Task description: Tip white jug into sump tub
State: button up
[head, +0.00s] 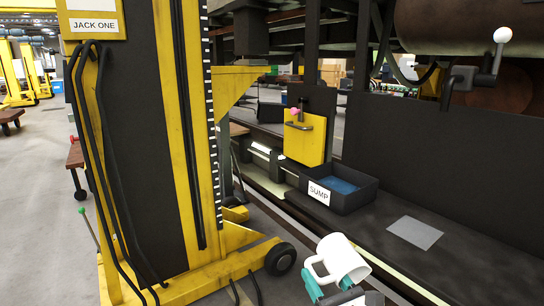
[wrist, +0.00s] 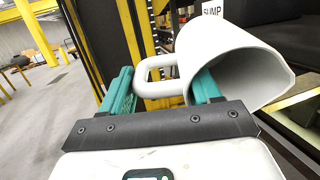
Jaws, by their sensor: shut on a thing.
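The white jug (head: 339,256) is at the lower right-centre of the head view, in front of the sump tub and apart from it. My gripper (head: 333,284) has teal fingers and is shut on the jug at its handle side. In the wrist view the jug (wrist: 220,62) leans, with its mouth towards the lower right and its handle between the fingers of my gripper (wrist: 165,86). The jug's contents cannot be made out. The black sump tub (head: 353,203), labelled SUMP, stands on a dark ledge with something blue inside. Only its label shows in the wrist view.
A yellow jack (head: 173,126), labelled JACK ONE, stands close on the left, its wheel (head: 280,259) near the jug. A yellow box with a handle (head: 304,142) stands behind the tub. A grey plate (head: 415,232) lies on the ledge. A lever with a white knob (head: 502,35) is upper right.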

jog(key=s+d+f+m+h, duration=0.2)
jog(key=s+d+f+h, duration=0.1)
jog(key=s+f, duration=0.4)
jog(key=s+d+f+m+t+h, duration=0.1)
jog(key=s+d+f+m+h, duration=0.1)
jog(key=s+d+f+h, duration=0.2)
jog(key=s+d+f, duration=0.1)
jog(key=s+f, duration=0.2)
jog(key=f, duration=0.4)
jog(key=shift+s+d+f+p, duration=0.15)
jog(key=shift+d+f+p, duration=0.1)
jog(key=shift+p, duration=0.15)
dwell(0.5)
